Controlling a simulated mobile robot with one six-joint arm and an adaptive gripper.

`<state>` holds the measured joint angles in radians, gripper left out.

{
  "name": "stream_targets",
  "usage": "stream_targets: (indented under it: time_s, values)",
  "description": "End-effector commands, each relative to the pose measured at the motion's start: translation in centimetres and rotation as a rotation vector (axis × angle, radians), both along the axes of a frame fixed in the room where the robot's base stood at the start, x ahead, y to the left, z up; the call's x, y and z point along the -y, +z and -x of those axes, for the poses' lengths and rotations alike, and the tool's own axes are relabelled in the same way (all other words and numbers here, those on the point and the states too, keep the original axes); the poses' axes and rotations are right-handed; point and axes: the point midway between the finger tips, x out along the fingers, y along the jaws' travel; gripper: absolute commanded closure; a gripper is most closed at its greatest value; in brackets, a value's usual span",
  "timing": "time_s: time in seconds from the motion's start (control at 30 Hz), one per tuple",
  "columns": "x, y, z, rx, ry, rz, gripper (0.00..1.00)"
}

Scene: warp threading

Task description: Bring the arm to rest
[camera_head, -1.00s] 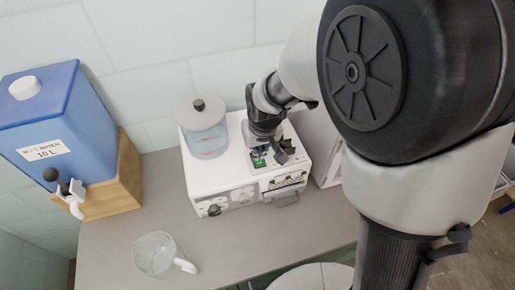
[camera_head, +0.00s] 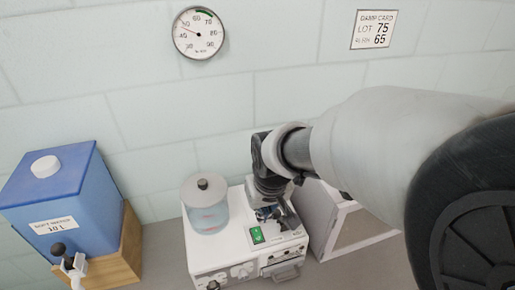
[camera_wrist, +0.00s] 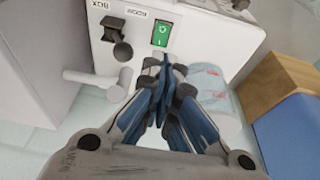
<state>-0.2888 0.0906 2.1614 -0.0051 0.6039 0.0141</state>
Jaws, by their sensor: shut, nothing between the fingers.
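My gripper (camera_head: 270,212) is over the right part of a white machine's top in the head view, beside a green rocker switch (camera_head: 257,235). In the wrist view my gripper (camera_wrist: 163,68) has its blue-padded fingers drawn together with nothing between them. The switch (camera_wrist: 161,33) lies just beyond the fingertips there, with a dark selector knob (camera_wrist: 122,50) to its left. I cannot tell whether the fingertips touch the machine. My arm reaches in from the right of the head view and is bent down at the wrist.
The white machine (camera_head: 238,218) carries a lidded clear jar (camera_head: 205,212) on its left. A blue water tank (camera_head: 50,195) stands on a wooden block (camera_head: 118,262) at left. A white-framed box (camera_head: 322,222) is close on the right. A round gauge (camera_head: 199,33) and a card (camera_head: 374,30) are on the wall.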

Motion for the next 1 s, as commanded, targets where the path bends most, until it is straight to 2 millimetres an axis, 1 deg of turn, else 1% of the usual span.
stream_targets:
  time_s: [0.23,0.37,0.47,0.57,0.6,0.67,0.7,0.8,0.9,1.0]
  values:
    - [0.1,0.1,0.1,0.002,-0.002,0.0,1.0]
    - [1.4,1.2,1.2,0.016,-0.025,-0.005,1.0]
    - [3.6,2.7,3.4,0.036,-0.064,-0.009,1.0]
    - [6.1,4.1,6.7,0.059,-0.115,-0.013,1.0]
    - [7.0,4.5,8.1,0.067,-0.135,-0.014,1.0]
    - [8.3,4.8,10.2,0.079,-0.165,-0.015,1.0]
    - [9.0,4.9,11.6,0.086,-0.184,-0.016,1.0]
    - [10.4,4.8,14.7,0.102,-0.225,-0.017,1.0]
    - [11.3,4.5,17.0,0.114,-0.255,-0.016,1.0]
    - [11.7,4.2,18.3,0.119,-0.273,-0.016,1.0]
